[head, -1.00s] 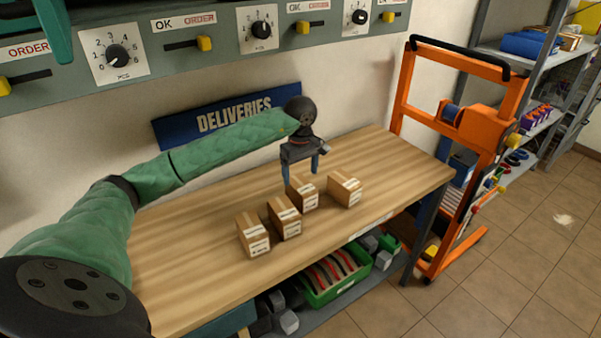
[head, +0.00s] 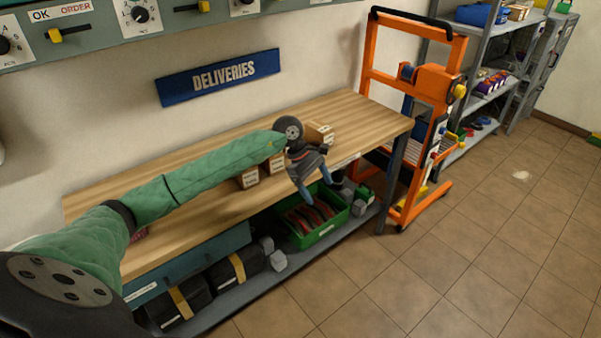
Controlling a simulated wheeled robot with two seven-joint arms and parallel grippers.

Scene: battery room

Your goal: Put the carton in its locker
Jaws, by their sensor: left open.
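Small brown cartons with white labels stand on the wooden table (head: 345,115). One carton (head: 248,178) and a second carton (head: 275,164) show just below my left forearm, partly covered by it. A third carton (head: 319,133) shows behind my left wrist, partly hidden. My left gripper (head: 319,191) hangs over the table's front edge, fingers pointing down and apart, with nothing seen between them. Grey locker-like cabinets (head: 545,70) stand at the far right, beyond the shelves; their doors are too small to judge. My right gripper is not in view.
A green bin (head: 322,232) and dark cases (head: 230,272) sit on the shelf under the table. An orange trolley (head: 408,130) stands at the table's right end. Grey shelves (head: 492,85) follow behind it. A DELIVERIES sign (head: 222,77) hangs above.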

